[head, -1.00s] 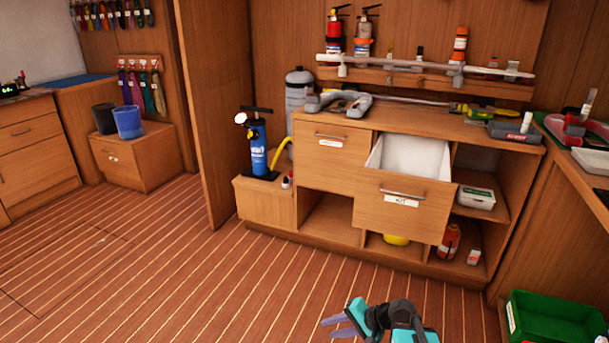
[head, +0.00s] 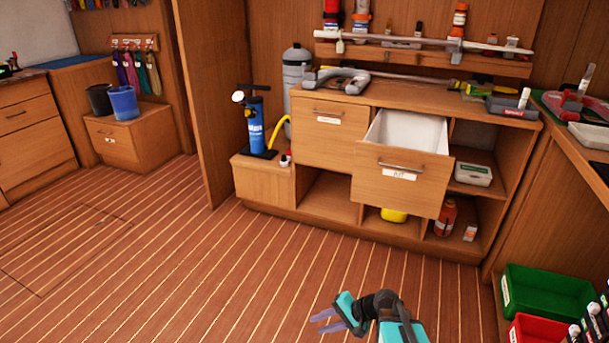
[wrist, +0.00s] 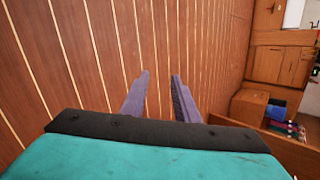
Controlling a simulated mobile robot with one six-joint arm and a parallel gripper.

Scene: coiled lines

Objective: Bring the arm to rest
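My gripper (head: 328,321) is low at the bottom middle of the head view, over the striped wooden floor, with its fingers pointing left. In the wrist view the two purple fingers of my gripper (wrist: 160,85) stand apart with only floor showing between them. Nothing is held. My teal and black arm (head: 392,318) is partly cut off by the bottom edge of the head view. The gripper is well in front of the workbench and touches nothing that I can see.
The workbench (head: 300,190) has a pulled-out drawer (head: 400,185). A blue pump (head: 256,130) stands at its left. A green crate (head: 548,295) and a red crate (head: 540,330) are at lower right. The floor (head: 190,260) to the left is clear.

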